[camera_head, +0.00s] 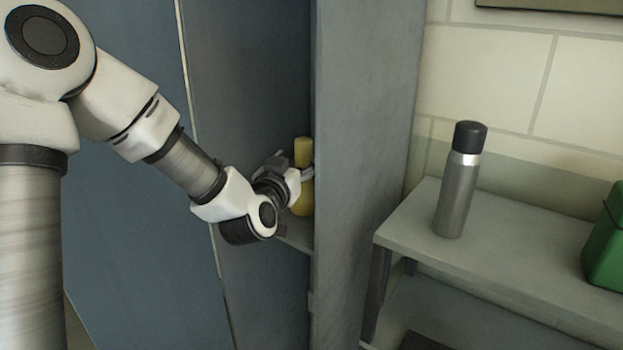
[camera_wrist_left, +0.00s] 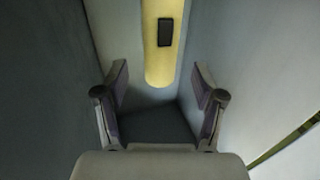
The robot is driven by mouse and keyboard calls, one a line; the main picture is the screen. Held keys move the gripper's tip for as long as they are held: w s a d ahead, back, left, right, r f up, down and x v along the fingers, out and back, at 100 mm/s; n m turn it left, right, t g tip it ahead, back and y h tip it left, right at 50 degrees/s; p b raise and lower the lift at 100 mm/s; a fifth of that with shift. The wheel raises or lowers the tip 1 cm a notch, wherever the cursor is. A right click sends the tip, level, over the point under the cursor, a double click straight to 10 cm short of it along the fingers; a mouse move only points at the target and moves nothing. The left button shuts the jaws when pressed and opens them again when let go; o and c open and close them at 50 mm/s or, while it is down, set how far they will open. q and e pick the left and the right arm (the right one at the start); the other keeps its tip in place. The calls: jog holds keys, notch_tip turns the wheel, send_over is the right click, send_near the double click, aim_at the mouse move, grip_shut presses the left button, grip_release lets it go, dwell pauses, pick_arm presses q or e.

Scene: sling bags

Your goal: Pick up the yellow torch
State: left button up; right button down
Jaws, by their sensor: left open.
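The yellow torch (camera_head: 304,201) stands upright inside the narrow blue-grey locker in the head view, partly hidden by my left gripper (camera_head: 297,166). In the left wrist view the torch (camera_wrist_left: 160,62) is a yellow cylinder with a rounded end and a small dark rectangular patch. There the two fingers of my left gripper (camera_wrist_left: 159,78) are spread apart, one to each side of the torch's line, with visible gaps. I cannot tell from these views how deep the torch sits between the fingers. My right gripper is not in view.
The locker's side walls (camera_head: 360,150) stand close on both sides of the gripper, and a locker shelf (camera_head: 297,238) shows below. To the right, a grey bench (camera_head: 520,245) holds a steel flask (camera_head: 459,190) with a black cap and a green box (camera_head: 606,245).

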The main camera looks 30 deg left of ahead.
aim_at(301, 159)
pick_arm(q)
jog(key=shift+w+a+r+p, duration=0.25)
jog(key=shift+w+a+p, duration=0.1)
jog(key=shift+w+p, duration=0.35)
jog(key=w, duration=0.1)
jog(key=w+f, duration=0.1)
jog(key=w, duration=0.1)
jog(key=shift+a, duration=0.2)
jog(key=shift+w+f, duration=0.15)
jog(key=shift+w, duration=0.1)
jog(key=shift+s+r, duration=0.2)
jog(key=shift+s, duration=0.25)
jog(key=c, duration=0.9)
grip_shut()
jog(key=shift+w, duration=0.1)
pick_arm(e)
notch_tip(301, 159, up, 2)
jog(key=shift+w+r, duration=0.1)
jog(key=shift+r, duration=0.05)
